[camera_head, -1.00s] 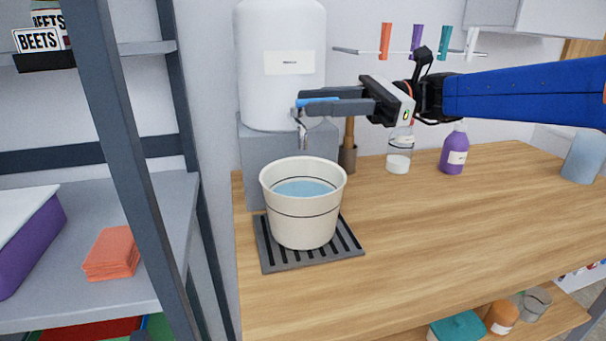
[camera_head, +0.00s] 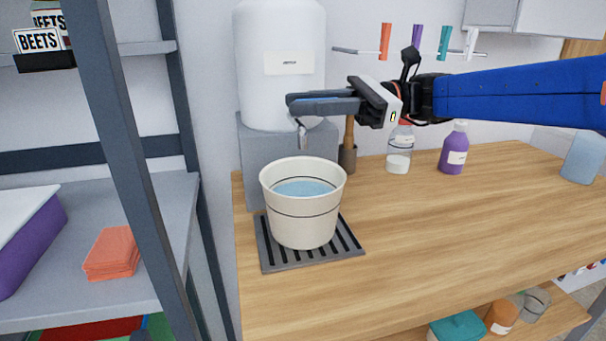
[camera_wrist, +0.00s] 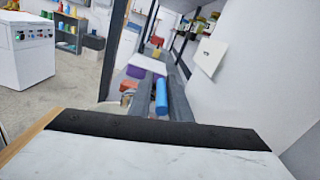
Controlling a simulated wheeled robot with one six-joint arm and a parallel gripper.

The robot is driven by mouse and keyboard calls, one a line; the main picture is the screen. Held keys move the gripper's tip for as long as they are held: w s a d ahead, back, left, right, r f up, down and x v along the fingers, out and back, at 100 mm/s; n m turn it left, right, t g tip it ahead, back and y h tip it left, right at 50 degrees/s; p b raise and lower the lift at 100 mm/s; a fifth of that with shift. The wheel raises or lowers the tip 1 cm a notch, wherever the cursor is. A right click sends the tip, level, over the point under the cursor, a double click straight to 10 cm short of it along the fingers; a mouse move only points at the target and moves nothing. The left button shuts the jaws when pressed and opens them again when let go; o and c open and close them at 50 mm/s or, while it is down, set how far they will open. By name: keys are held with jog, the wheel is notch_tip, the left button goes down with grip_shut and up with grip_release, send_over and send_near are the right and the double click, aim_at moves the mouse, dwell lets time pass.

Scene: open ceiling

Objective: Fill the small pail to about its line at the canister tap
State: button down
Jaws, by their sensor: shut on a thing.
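The white canister (camera_head: 280,95) stands on a grey block at the back left of the wooden counter. Its metal tap spout (camera_head: 302,135) points down over the small cream pail (camera_head: 303,228). The pail stands upright on a slotted drip tray (camera_head: 350,251) and holds light-blue water (camera_head: 303,188). A dark line runs around its outside, and the water surface lies below the rim. No stream shows below the spout. My gripper (camera_head: 298,102) is shut on the blue tap lever, above the spout. The lever (camera_wrist: 161,96) shows between the fingers in the wrist view.
A dark shelf post (camera_head: 128,170) rises at left. The counter's middle and right front are clear.

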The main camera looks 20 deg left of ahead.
jog(key=shift+r+t, duration=0.1)
jog(key=shift+t, duration=0.2)
jog(key=shift+m+t+y, duration=0.5)
jog(key=shift+t, duration=0.1)
jog(key=shift+w, duration=0.1)
dwell(1.9)
dwell(2.6)
jog(key=shift+w+a+n+g+h, duration=0.1)
jog(key=shift+n+g+h, duration=0.55)
jog(key=shift+g, duration=0.65)
jog(key=c, duration=1.6)
grip_release()
jog(key=shift+w, duration=0.1)
jog(key=shift+o, duration=0.2)
